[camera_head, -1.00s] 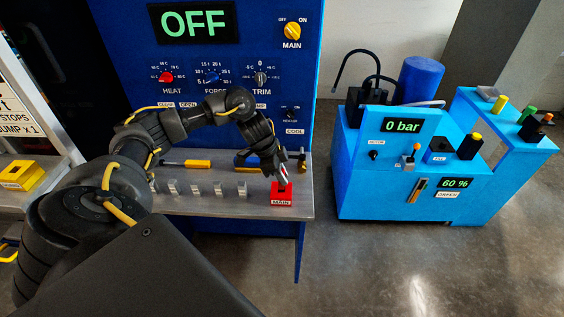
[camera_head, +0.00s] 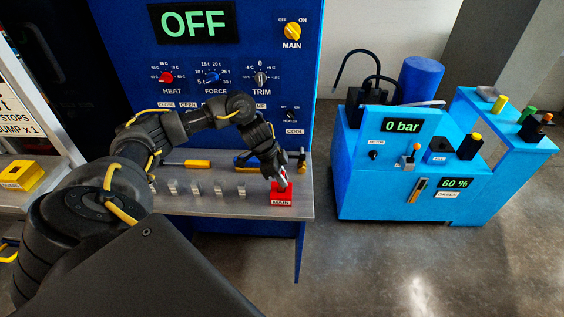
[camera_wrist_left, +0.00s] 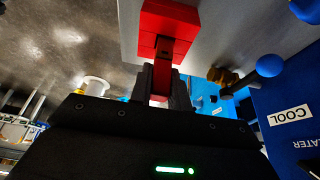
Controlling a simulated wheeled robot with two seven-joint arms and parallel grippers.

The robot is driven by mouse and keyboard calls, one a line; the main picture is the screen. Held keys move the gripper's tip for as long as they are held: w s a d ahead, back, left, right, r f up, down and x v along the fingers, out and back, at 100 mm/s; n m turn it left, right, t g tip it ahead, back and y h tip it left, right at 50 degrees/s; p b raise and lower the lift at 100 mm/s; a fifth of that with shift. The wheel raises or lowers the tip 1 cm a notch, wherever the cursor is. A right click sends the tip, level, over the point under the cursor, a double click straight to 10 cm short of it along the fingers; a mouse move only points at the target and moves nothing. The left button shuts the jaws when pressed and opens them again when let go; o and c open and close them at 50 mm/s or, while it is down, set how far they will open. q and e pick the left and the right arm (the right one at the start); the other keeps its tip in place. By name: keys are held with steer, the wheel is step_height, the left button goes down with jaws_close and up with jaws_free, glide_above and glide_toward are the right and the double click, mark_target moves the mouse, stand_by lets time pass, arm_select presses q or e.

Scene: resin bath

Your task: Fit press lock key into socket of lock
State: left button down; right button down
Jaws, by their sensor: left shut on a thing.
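The red lock block labelled MAIN (camera_head: 281,198) sits at the right front corner of the grey bench. It also shows at the top of the left wrist view (camera_wrist_left: 168,20). My left gripper (camera_head: 280,181) points down just above the lock block. In the left wrist view my left gripper (camera_wrist_left: 161,88) is shut on a narrow red piece, the key (camera_wrist_left: 160,82), between its fingers. The key lines up with the lock block and appears to meet it. I cannot tell how far it is in the socket. My right gripper is not in view.
The grey bench (camera_head: 235,207) holds a row of small metal blocks and a yellow-handled tool (camera_head: 197,164). The blue press panel (camera_head: 275,80) stands behind, its display reading OFF. A light-blue pump unit (camera_head: 385,190) stands right, across open floor.

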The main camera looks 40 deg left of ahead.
arm_select(q)
steer(key=shift+f+b, duration=0.35)
steer(key=shift+f, duration=0.75)
steer(key=c, duration=1.3)
jaws_free()
steer(key=shift+o, duration=0.2)
steer(key=shift+r, duration=0.1)
steer(key=v, duration=1)
steer(key=shift+a+r, duration=0.15)
steer(key=shift+r, duration=0.1)
steer(key=shift+s, duration=0.1)
step_height(320, 180, up, 12)
steer(key=p, duration=1.2)
